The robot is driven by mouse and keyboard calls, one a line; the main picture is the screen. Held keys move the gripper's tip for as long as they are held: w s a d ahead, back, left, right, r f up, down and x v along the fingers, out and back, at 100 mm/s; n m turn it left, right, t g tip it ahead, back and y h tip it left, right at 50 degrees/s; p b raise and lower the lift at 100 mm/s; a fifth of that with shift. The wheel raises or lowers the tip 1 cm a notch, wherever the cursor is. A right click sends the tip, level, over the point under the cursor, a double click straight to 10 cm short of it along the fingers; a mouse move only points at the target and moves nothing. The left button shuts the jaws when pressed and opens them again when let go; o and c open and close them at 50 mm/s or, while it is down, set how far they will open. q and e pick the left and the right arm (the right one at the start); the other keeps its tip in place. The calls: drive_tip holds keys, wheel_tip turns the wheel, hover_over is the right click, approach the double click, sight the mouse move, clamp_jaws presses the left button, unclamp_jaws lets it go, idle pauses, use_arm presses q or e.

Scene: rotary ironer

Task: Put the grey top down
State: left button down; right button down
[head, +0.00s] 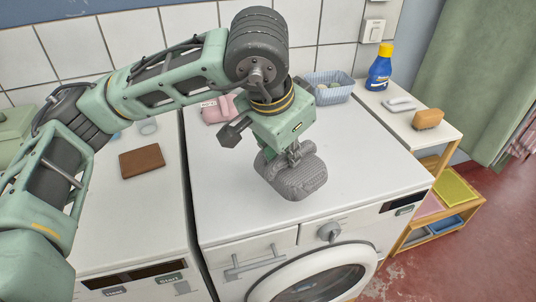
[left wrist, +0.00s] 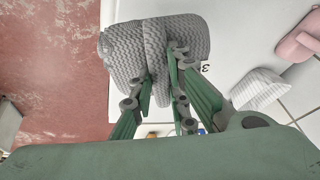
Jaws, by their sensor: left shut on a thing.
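The grey top (head: 291,178) is a folded, knit-textured bundle over the white top of the front-loading machine (head: 360,160). My left gripper (head: 296,153) points down from above and is shut on its upper part. In the left wrist view the grey top (left wrist: 125,55) sits between and beyond the fingers of my left gripper (left wrist: 163,82). Whether its underside touches the machine top cannot be told. My right gripper is not in view.
A pink folded item (head: 218,108) and a blue basket (head: 328,88) stand along the back of the machine. A brown item (head: 142,161) lies on the left machine. A side table (head: 418,132) holds a blue bottle (head: 380,68) and a sponge (head: 428,119). The machine's front right is clear.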

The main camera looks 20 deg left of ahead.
sight(262, 153)
use_arm(q)
drive_tip(key=a+f, duration=0.1)
drive_tip(key=w+a+f, duration=0.1)
drive_tip(key=a, duration=0.1)
drive_tip(key=w+a+f+p, duration=0.1)
drive_tip(key=a, duration=0.1)
drive_tip(key=shift+w+a+f, duration=0.2)
drive_tip(key=shift+a+f, duration=0.05)
drive_tip(key=shift+f, duration=0.05)
drive_tip(key=shift+s+f, duration=0.1)
drive_tip(key=shift+f, duration=0.05)
wheel_tip(262, 153, down, 3)
drive_tip(key=shift+f+p, duration=0.15)
drive_tip(key=shift+p, duration=0.65)
drive_tip(key=shift+f, duration=0.25)
drive_tip(key=c, duration=1.7)
unclamp_jaws()
drive_tip(key=shift+o, duration=0.2)
drive_tip(key=b+v, duration=0.3)
drive_tip(key=v, duration=0.9)
